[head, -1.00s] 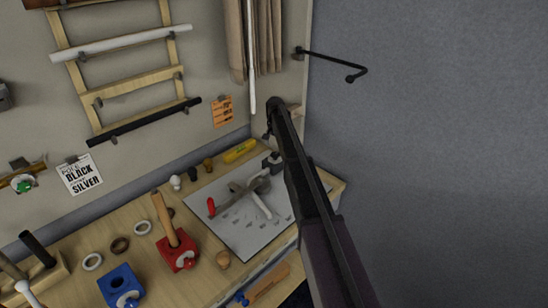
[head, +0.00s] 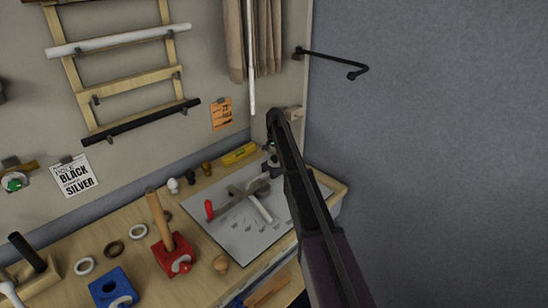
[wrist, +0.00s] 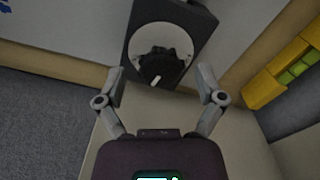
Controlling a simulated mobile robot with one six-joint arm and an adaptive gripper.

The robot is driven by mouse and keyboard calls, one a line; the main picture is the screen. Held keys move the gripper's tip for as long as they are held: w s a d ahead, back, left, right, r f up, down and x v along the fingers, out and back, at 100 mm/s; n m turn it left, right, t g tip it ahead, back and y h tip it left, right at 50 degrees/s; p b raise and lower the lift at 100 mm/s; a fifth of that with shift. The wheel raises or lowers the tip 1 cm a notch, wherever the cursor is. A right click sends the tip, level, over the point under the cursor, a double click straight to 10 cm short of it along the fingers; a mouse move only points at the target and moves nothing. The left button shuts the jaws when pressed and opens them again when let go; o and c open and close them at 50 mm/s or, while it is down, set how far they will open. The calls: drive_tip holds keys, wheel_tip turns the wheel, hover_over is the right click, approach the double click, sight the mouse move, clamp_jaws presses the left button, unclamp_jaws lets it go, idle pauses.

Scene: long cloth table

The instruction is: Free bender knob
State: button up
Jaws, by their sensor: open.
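The bender knob (wrist: 162,68) is black with a white mark, on a round pale dial (wrist: 181,51) set in a dark block (wrist: 198,22) in the wrist view. My gripper (wrist: 160,76) is open, its two fingers spread either side of the knob and apart from it. In the head view, the bender with a red handle (head: 209,210) stands on a grey marked board (head: 240,240) at the right end of the bench.
On the bench are a red block (head: 168,262) holding a wooden rod, a blue block (head: 108,281) and several rings. A black hooked rod (head: 330,60) sticks out of the wall near my arm.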

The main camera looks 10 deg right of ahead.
drive_tip(key=c, duration=1.1)
drive_tip(key=shift+a, duration=0.15)
drive_tip(key=shift+c, duration=0.2)
